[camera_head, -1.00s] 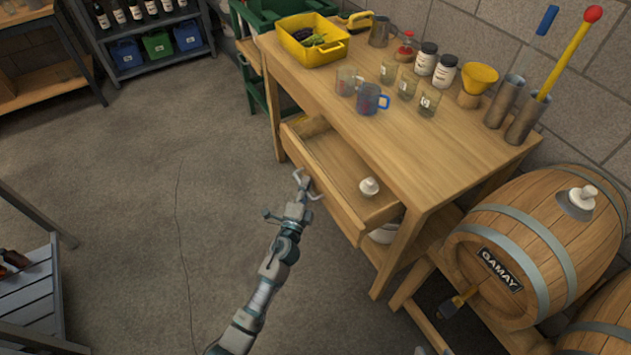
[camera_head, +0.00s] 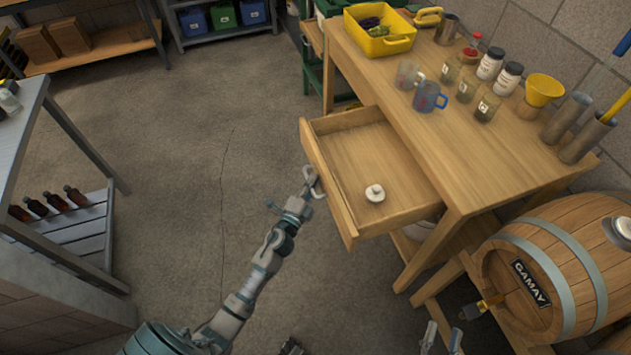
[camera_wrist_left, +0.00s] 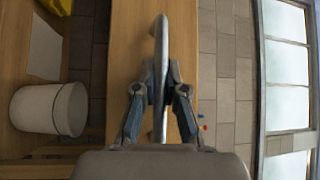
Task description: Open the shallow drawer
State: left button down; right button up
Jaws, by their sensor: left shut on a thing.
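The shallow drawer (camera_head: 340,222) of the wooden workbench is pulled well out, its inside showing in the head view. A small white round knobbed thing (camera_head: 375,193) lies in it. My left gripper (camera_head: 312,184) is at the drawer front, shut on the metal bow handle (camera_head: 321,188). In the left wrist view, the fingers (camera_wrist_left: 160,92) close around the handle (camera_wrist_left: 161,40) in front of the wooden drawer front (camera_wrist_left: 128,60). The two fingertips of my right gripper (camera_head: 443,338) show at the bottom edge of the head view, apart with nothing visible between them.
The workbench top (camera_head: 440,130) carries a yellow bin (camera_head: 385,42), glass mugs, jars and a yellow funnel (camera_head: 543,90). A slatted shelf with bottles (camera_head: 75,235) is at the left. The floor between is clear.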

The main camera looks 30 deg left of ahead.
pick_arm(q)
jog(key=shift+a+f, duration=0.15)
jog(key=shift+a, duration=0.15)
pick_arm(e)
jog(key=shift+d, duration=0.1)
pick_arm(q)
jog(key=c, duration=1.4)
grip_release()
jog(key=shift+o, duration=1)
jog(key=shift+w+a+f, duration=0.1)
jog(key=shift+a, duration=0.1)
jog(key=shift+s, duration=0.25)
jog(key=s+d+f, duration=0.1)
jog(key=s, duration=1)
jog(key=shift+s+d+f, duration=0.15)
jog(key=shift+d+f, duration=0.1)
jog(key=shift+f, duration=0.1)
pick_arm(e)
jog(key=shift+a, duration=0.3)
jog(key=shift+w, duration=0.1)
pick_arm(q)
jog(key=shift+d, duration=0.1)
